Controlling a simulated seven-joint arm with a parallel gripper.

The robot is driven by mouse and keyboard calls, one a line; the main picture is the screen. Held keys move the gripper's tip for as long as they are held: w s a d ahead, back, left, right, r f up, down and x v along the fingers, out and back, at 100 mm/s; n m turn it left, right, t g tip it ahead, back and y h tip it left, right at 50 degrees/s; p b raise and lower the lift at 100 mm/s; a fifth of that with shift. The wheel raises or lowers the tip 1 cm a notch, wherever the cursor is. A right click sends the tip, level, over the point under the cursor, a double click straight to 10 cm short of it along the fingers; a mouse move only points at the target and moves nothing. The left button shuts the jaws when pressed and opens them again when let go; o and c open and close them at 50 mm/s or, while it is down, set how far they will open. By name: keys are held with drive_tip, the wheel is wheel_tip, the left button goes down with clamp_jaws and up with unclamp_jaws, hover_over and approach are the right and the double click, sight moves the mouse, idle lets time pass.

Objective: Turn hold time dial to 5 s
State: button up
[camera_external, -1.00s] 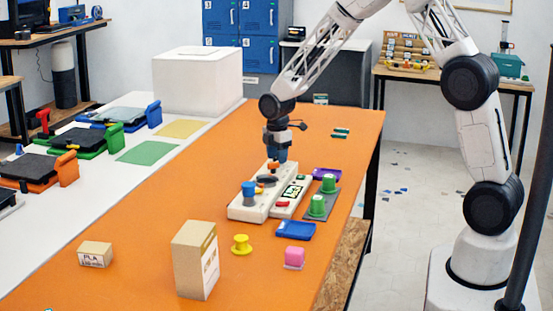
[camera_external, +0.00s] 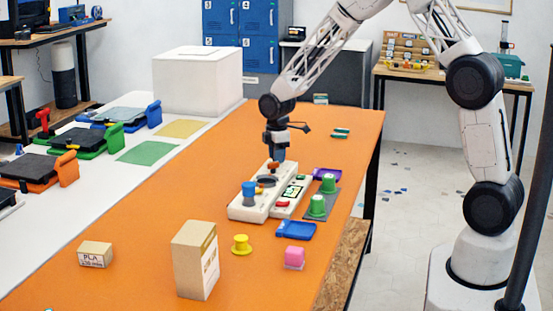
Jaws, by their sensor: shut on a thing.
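A white control panel (camera_external: 252,207) lies on the orange table, with a blue knob (camera_external: 249,189), a dark round dial (camera_external: 267,181) and a small orange-red part (camera_external: 273,167) on it. A second white unit with a green-lit display (camera_external: 293,192) and a red button (camera_external: 282,202) sits against its right side. My gripper (camera_external: 275,161) points down at the far end of the panel, shut on the small orange-red part, which looks like a dial. The fingertips partly hide it. The dial markings are too small to read.
Green spools (camera_external: 317,206) stand on a grey mat right of the panel.

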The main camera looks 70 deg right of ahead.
drive_tip(key=m, duration=0.4)
drive_tip(key=shift+w+r+m, duration=0.1)
drive_tip(key=shift+m, duration=2.2)
drive_tip(key=o, duration=0.9)
drive_tip(key=shift+r, duration=3.85)
